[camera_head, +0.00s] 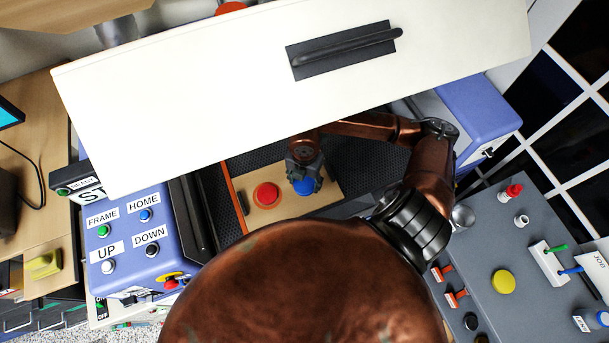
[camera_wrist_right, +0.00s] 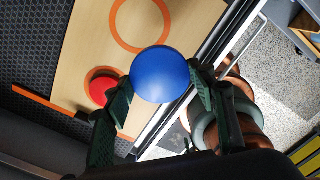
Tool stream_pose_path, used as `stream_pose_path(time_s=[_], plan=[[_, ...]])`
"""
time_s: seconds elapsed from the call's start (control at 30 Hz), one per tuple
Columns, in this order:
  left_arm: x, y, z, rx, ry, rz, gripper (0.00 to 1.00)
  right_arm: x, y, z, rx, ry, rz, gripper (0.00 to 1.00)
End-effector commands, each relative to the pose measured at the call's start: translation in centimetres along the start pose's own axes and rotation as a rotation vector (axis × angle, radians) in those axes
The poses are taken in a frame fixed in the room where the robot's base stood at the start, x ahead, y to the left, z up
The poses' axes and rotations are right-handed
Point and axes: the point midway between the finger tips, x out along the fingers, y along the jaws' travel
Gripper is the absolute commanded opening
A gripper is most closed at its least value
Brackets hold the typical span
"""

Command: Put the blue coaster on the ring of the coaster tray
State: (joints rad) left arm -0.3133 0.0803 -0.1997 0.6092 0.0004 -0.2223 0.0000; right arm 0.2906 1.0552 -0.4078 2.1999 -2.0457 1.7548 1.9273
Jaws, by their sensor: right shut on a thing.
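A blue coaster (camera_wrist_right: 160,74) is held between the two fingertips of my right gripper (camera_wrist_right: 160,78), which is shut on it. In the head view the right gripper (camera_head: 305,172) is over the right part of the wooden coaster tray (camera_head: 262,219), with the blue coaster (camera_head: 304,187) under it. An orange ring (camera_wrist_right: 114,22) is marked on the tray and shows beyond the coaster in the wrist view, partly covered by it. A red coaster (camera_head: 266,194) lies on the tray to the left; it also shows in the wrist view (camera_wrist_right: 101,88). My left gripper is not in view.
A large white panel with a black handle (camera_head: 345,50) hangs over the back of the dark perforated bed (camera_head: 260,160). A blue control box (camera_head: 130,235) stands left. A grey panel (camera_head: 500,250) with buttons and levers lies right.

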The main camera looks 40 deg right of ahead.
Motion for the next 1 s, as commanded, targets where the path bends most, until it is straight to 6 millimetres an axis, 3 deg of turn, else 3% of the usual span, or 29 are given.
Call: stream_pose_path(time_s=[0.07,0.2,0.33,0.57,0.8,1.0], plan=[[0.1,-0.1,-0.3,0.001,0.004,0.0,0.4,0.9,0.5,1.9,0.006,-0.001,-0.004,0.27],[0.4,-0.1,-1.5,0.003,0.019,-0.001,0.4,3.6,1.1,3.8,0.005,0.002,-0.003,0.27],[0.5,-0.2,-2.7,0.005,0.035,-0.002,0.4,5.1,1.6,5.0,0.003,0.002,-0.002,0.27],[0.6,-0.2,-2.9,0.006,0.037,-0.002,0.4,6.3,1.9,5.9,0.002,0.001,-0.001,0.27],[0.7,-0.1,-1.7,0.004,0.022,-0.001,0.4,9.4,2.0,6.2,0.001,0.003,-0.002,0.27],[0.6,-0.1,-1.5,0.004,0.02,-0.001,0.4,9.8,2.1,6.3,0.001,0.0,0.0,0.27]])
